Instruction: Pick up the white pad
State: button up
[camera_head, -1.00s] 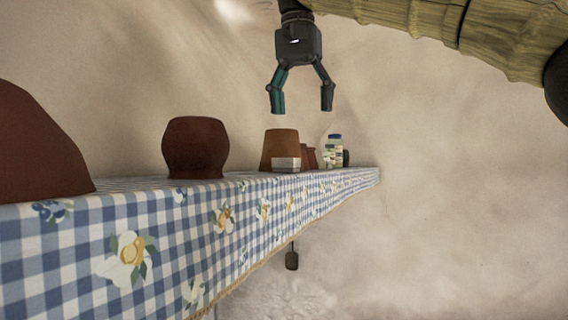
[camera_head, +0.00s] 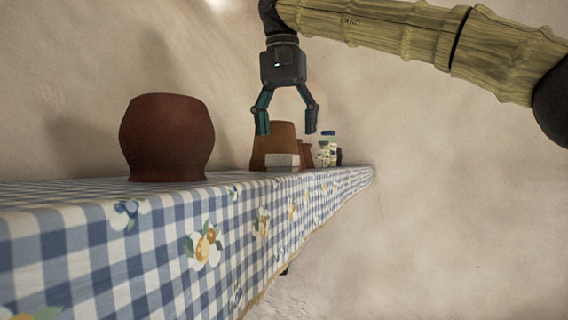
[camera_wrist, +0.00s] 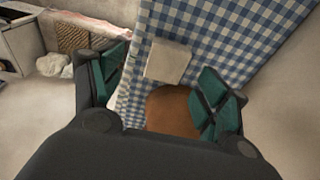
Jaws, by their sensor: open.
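The white pad (camera_head: 282,162) is a small pale block on the checked shelf cloth, in front of a brown pot (camera_head: 273,140). In the wrist view the pad (camera_wrist: 168,61) lies near the cloth's edge, between and beyond my fingers, with the brown pot (camera_wrist: 172,112) beside it, partly hidden by my gripper's body. My gripper (camera_head: 288,132) points down, open and empty. In the head view it appears above the pad, its fingertips overlapping the pot's upper part; it is apart from the pad.
A large dark red pot (camera_head: 167,138) stands on the left of the shelf (camera_head: 75,255), which has a blue-and-white checked cloth. Small jars (camera_head: 326,148) stand farther along the shelf. The space right of the shelf is open down to the floor.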

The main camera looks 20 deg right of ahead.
aim_at(283, 156)
jog(key=shift+w+f, duration=0.4)
jog(key=shift+f, duration=0.25)
jog(key=shift+a+f+p, duration=0.15)
jog(key=shift+f+p, duration=0.5)
jog(key=shift+p, duration=0.2)
jog(key=f, duration=0.1)
jog(key=w+f+p, duration=0.1)
jog(key=f, duration=0.1)
jog(key=shift+f, duration=0.3)
jog(key=shift+s, duration=0.1)
jog(key=c, duration=1.2)
jog(key=shift+c, duration=0.2)
